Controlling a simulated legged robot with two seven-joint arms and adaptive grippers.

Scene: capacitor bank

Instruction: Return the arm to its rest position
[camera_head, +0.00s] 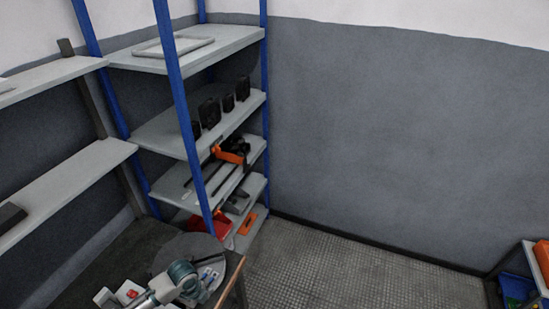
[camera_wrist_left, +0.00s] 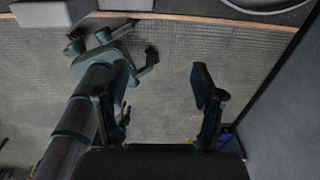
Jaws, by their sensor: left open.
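My left gripper (camera_wrist_left: 160,82) shows in the left wrist view with its two dark fingers spread apart. Nothing is between them; bare floor shows through the gap. The head view does not clearly show this gripper. A dark teal jointed part (camera_wrist_left: 85,95), which looks like part of my own body, runs up the left side of the wrist view. I cannot make out my right gripper in either view.
A blue-post shelf unit (camera_head: 173,100) holds a tray, black items and orange tools. A bench edge (camera_wrist_left: 190,20) crosses the top of the wrist view. A round grey plate (camera_head: 165,250) lies on the bench. Open floor (camera_head: 340,268) lies right, with a blue bin (camera_head: 515,288) at the edge.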

